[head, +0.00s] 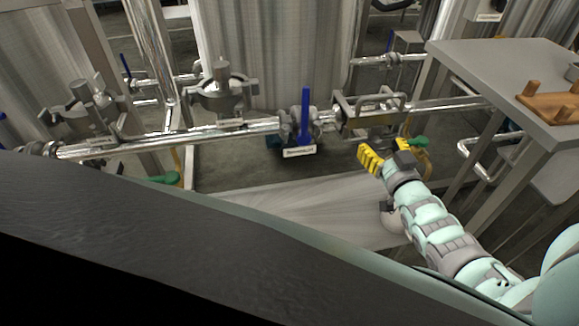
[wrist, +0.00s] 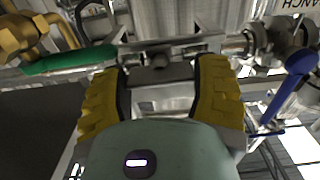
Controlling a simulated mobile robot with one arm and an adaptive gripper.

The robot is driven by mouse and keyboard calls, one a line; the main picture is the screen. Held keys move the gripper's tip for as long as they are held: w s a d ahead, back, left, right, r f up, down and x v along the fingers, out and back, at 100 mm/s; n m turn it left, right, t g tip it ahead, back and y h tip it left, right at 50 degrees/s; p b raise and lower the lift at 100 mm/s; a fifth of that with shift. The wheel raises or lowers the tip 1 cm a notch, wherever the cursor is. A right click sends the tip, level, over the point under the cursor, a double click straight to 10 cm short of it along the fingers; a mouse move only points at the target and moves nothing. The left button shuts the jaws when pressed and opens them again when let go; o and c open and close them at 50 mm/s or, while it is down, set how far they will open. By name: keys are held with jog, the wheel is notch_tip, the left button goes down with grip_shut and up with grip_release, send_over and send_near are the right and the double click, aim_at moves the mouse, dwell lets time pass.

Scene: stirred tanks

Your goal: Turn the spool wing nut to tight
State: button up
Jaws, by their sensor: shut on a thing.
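The spool wing nut (wrist: 160,58) shows in the wrist view as a grey metal bar with a darker hub, lying crosswise between my fingertips. My gripper (wrist: 159,78) is shut on it, with one yellow finger at each end of the bar. In the head view my gripper (head: 384,152) reaches up from the lower right to just below the spool (head: 372,110), which has a rectangular metal frame on the pipe. The wing nut cannot be made out clearly there. How tight it is cannot be told.
A blue-handled valve (head: 305,115) stands left of the spool; its blue handle (wrist: 290,85) is at the right in the wrist view. A green handle (wrist: 68,60) is close to my left finger. A grey table (head: 500,75) stands at the right with a wooden rack (head: 552,102).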

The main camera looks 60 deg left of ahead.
jog(key=c, duration=0.4)
jog(key=shift+f+m+b, duration=0.1)
jog(key=shift+m+b, duration=0.3)
jog(key=shift+b, duration=0.1)
jog(key=m+b, duration=0.2)
jog(key=b, duration=0.1)
jog(key=shift+f+m, duration=0.1)
jog(key=shift+m, duration=0.2)
jog(key=m+b, duration=0.2)
jog(key=m, duration=0.1)
jog(key=shift+m, duration=0.4)
jog(key=m+b, duration=0.4)
jog(key=m, duration=0.2)
jog(key=m+b, duration=0.2)
jog(key=shift+w+d+m, duration=0.1)
jog(key=shift+m, duration=0.3)
jog(key=shift+b, duration=0.45)
jog(key=shift+m+b, duration=1.2)
jog(key=shift+b, duration=0.4)
